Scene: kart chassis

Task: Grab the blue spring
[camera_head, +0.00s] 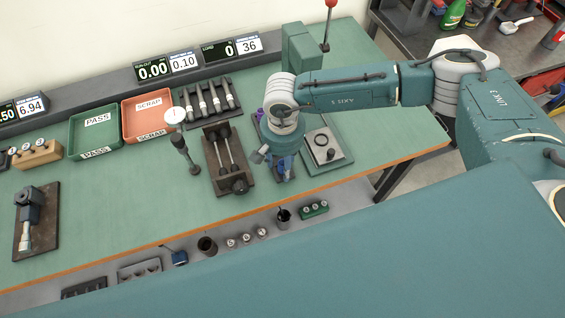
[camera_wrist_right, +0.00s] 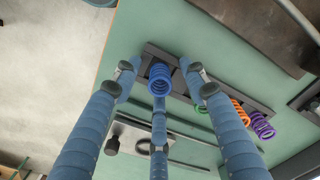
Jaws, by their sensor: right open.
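The blue spring (camera_wrist_right: 160,79) stands on a dark rack (camera_wrist_right: 180,82) in the right wrist view. My right gripper (camera_wrist_right: 160,75) is open, with one finger left of the spring, one right of it and one below it in the picture. The fingers look apart from the spring; the exact gap cannot be told. In the head view my right gripper (camera_head: 280,163) points down over the bench and hides the blue spring. My left gripper is not in view.
An orange spring (camera_wrist_right: 240,110) and a purple spring (camera_wrist_right: 262,126) share the rack, with a green spring (camera_wrist_right: 203,106) partly hidden behind a finger. In the head view a dark fixture (camera_head: 228,165) stands left of my gripper and a plate fixture (camera_head: 322,147) right.

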